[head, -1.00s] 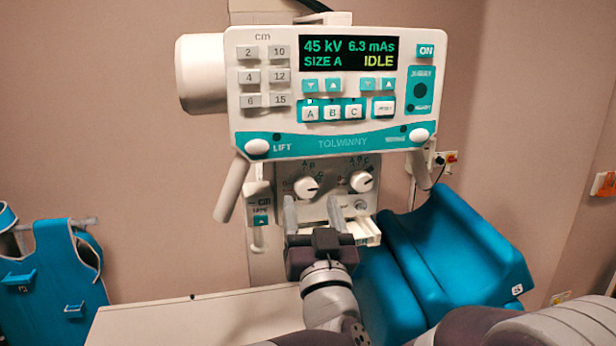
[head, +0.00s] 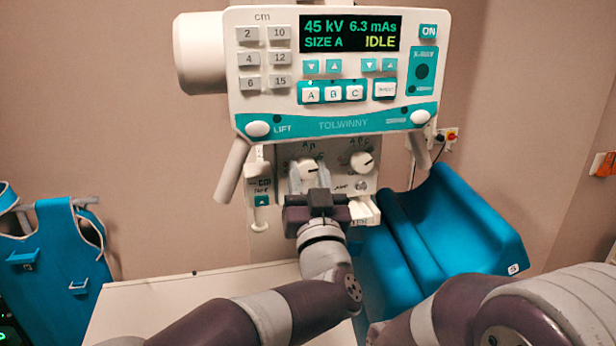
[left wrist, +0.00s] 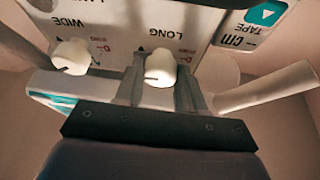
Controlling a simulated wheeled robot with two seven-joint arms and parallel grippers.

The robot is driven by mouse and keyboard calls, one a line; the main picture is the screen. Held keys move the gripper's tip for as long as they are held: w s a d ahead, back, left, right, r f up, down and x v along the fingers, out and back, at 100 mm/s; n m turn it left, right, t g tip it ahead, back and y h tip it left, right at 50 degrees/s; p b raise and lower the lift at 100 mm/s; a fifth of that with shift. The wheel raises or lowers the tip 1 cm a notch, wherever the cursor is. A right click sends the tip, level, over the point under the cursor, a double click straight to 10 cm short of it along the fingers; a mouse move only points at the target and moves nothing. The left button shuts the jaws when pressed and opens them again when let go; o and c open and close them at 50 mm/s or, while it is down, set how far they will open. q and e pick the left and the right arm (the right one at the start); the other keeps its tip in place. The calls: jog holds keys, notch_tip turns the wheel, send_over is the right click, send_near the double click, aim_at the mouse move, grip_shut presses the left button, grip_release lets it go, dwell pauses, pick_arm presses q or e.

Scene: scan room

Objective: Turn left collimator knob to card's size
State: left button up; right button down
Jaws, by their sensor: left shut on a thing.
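The left collimator knob (head: 308,166) is white and sits under the console, with letters around it. In the left wrist view this white knob (left wrist: 160,66) is marked LONG. My left gripper (head: 310,176) has one finger on each side of it and is shut on it. The fingers hide part of the knob and its scale. The right collimator knob (head: 362,161) is free; in the left wrist view it (left wrist: 72,57) is marked WIDE. The console display (head: 350,33) reads 45 kV, 6.3 mAs, SIZE A, IDLE. I cannot make out a size card.
The console (head: 335,122) overhangs the knobs, with a grey handle (head: 232,168) at the left. A pale table top (head: 190,305) lies below. A blue cushioned seat (head: 460,225) stands at the right, and a blue apron (head: 55,265) hangs at the left.

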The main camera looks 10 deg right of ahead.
pick_arm(q)
jog(key=shift+f+n+b, duration=0.3)
jog(key=shift+n+b, duration=0.3)
jog(key=shift+b, duration=0.1)
jog(key=n+y+b, duration=0.3)
jog(key=n+b, duration=0.1)
jog(key=shift+d+n, duration=0.15)
jog(key=shift+n, duration=0.25)
jog(key=n+y+b, duration=0.1)
jog(key=n, duration=0.1)
jog(key=n+g+y+b, duration=0.1)
jog(key=n, duration=0.2)
jog(key=shift+d+r+y, duration=0.1)
jog(key=shift+r+y, duration=0.05)
jog(key=shift+y, duration=0.25)
jog(key=n, duration=0.2)
jog(key=n+g+y, duration=0.1)
jog(key=n, duration=0.2)
jog(key=shift+r+y, duration=0.15)
jog(key=shift+y, duration=0.15)
jog(key=shift+r+n+g+y, duration=0.1)
jog(key=shift+n+g+y, duration=0.15)
jog(key=shift+n+g, duration=0.75)
jog(key=shift+r+n+g+y, duration=0.1)
jog(key=shift+n+g+y, duration=0.15)
jog(key=shift+n, duration=1.45)
jog(key=o, duration=1)
jog(key=shift+o, duration=0.2)
